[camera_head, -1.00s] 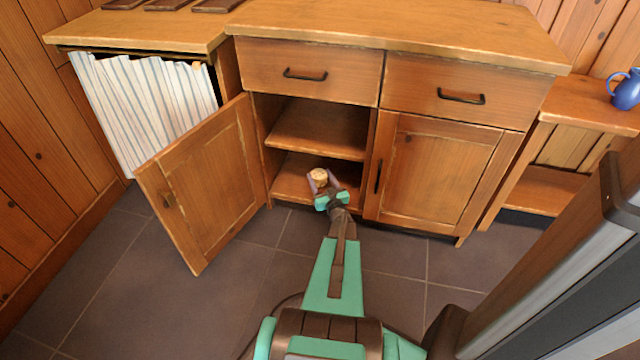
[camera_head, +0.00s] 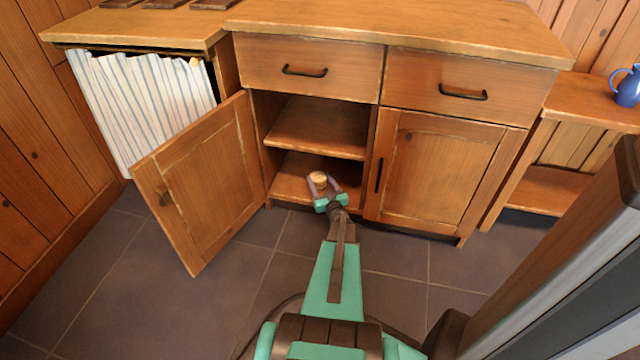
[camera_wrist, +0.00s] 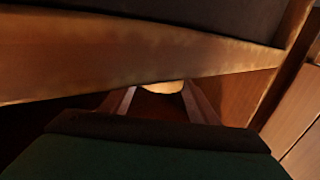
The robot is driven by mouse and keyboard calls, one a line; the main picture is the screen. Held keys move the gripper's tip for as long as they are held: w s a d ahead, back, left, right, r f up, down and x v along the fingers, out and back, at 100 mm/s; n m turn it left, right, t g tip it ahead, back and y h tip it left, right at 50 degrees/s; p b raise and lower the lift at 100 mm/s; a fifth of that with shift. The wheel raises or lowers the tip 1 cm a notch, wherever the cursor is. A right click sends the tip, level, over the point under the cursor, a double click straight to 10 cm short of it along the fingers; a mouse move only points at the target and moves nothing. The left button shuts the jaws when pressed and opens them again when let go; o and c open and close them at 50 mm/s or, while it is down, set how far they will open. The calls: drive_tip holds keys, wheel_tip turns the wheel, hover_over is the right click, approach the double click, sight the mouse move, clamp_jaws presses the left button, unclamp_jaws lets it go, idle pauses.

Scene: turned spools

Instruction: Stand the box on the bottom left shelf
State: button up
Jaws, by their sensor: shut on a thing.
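The box (camera_head: 318,180) is a small, round-topped, light wooden piece. My gripper (camera_head: 322,188) is shut on it at the front of the open left compartment. The bottom left shelf (camera_head: 288,184) is the board under and around the box in the head view. I cannot tell whether the box touches that board. In the wrist view my gripper's fingers (camera_wrist: 162,100) flank a pale rounded part of the box (camera_wrist: 162,87); the rest of the box is hidden there.
The middle shelf (camera_head: 318,130) spans the compartment above my gripper. The open left door (camera_head: 205,185) swings out to the left. The closed right door (camera_head: 440,175) is beside my arm. A blue jug (camera_head: 627,90) stands on the side shelf at right.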

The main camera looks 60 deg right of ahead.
drive_tip(key=shift+f, duration=0.3)
drive_tip(key=o, duration=1)
drive_tip(key=shift+r, duration=0.15)
drive_tip(key=shift+r, duration=0.1)
drive_tip(key=p+v, duration=0.3)
drive_tip(key=v, duration=0.9)
